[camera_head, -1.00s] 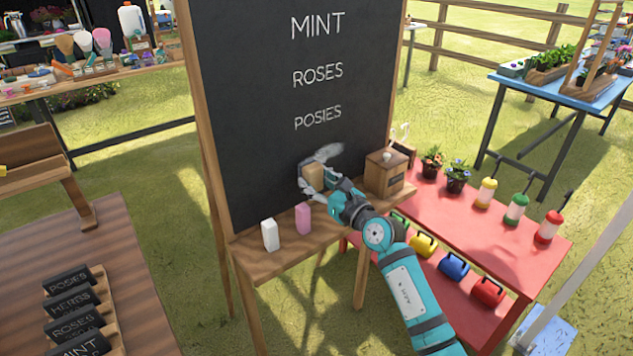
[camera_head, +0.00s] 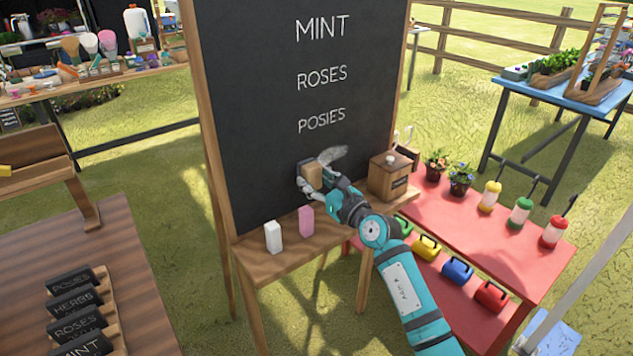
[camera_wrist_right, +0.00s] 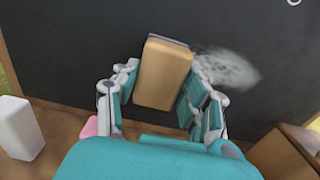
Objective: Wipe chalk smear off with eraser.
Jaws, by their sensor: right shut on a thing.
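The chalk smear (camera_head: 333,154) is a pale grey smudge on the lower part of the blackboard (camera_head: 290,90). My right gripper (camera_head: 311,180) is shut on the eraser (camera_head: 313,175), a tan wooden block with a dark pad facing the board. In the right wrist view the eraser (camera_wrist_right: 164,75) sits between both fingers, tilted slightly, at or very near the board. The smear (camera_wrist_right: 228,69) shows just right of the eraser there, and part of it may be hidden behind the gripper. My left gripper is not in view.
A white chalk block (camera_head: 273,237) and a pink one (camera_head: 306,221) stand on the easel's ledge (camera_head: 270,262), left of my arm. A wooden box (camera_head: 390,176) stands at the ledge's right end. A red table (camera_head: 490,245) with pots and bottles is at right.

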